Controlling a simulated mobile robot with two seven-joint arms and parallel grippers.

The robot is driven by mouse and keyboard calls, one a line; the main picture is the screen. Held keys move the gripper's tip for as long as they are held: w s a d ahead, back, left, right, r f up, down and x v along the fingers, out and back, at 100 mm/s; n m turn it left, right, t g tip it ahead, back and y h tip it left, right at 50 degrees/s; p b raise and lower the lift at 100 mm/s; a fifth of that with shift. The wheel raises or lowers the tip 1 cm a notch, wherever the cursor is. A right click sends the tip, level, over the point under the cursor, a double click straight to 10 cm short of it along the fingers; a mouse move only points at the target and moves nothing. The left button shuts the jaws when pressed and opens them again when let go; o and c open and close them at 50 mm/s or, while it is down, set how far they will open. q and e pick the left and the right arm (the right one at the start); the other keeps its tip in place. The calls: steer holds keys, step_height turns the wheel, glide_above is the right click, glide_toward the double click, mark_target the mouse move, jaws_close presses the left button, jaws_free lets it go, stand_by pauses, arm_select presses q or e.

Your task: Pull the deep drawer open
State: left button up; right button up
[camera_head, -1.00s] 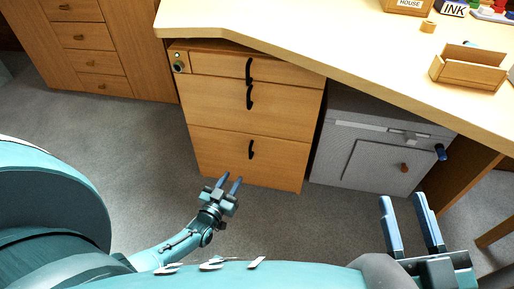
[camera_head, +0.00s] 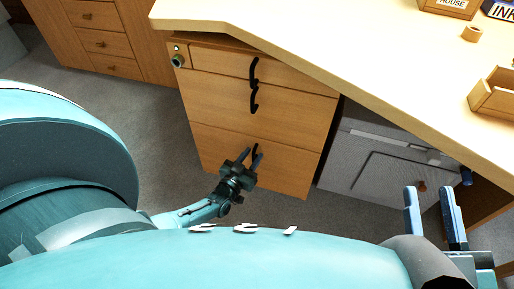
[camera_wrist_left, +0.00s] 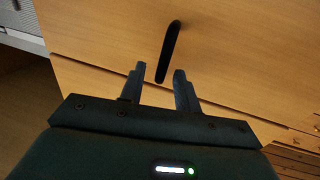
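The wooden drawer unit under the desk has three stacked fronts, each with a black handle. The lowest, tallest front is the deep drawer (camera_head: 290,172), and it looks closed. Its black handle (camera_head: 255,151) is partly hidden by my left gripper (camera_head: 251,157). In the left wrist view the handle (camera_wrist_left: 170,48) stands ahead, its near end between the fingertips of the left gripper (camera_wrist_left: 159,73). That gripper is open, with gaps on both sides of the handle. My right gripper (camera_head: 431,189) is open and empty, low at the right, away from the drawers.
The middle drawer (camera_head: 215,102) and top drawer (camera_head: 220,64) are above, with a lock (camera_head: 178,61) at the top left corner. A grey cabinet (camera_head: 385,165) stands to the right. The desk top (camera_head: 330,45) overhangs both. Grey carpet (camera_head: 150,135) is clear at left.

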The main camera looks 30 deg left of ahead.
arm_select(q)
jaws_close()
stand_by(0.3)
stand_by(0.3)
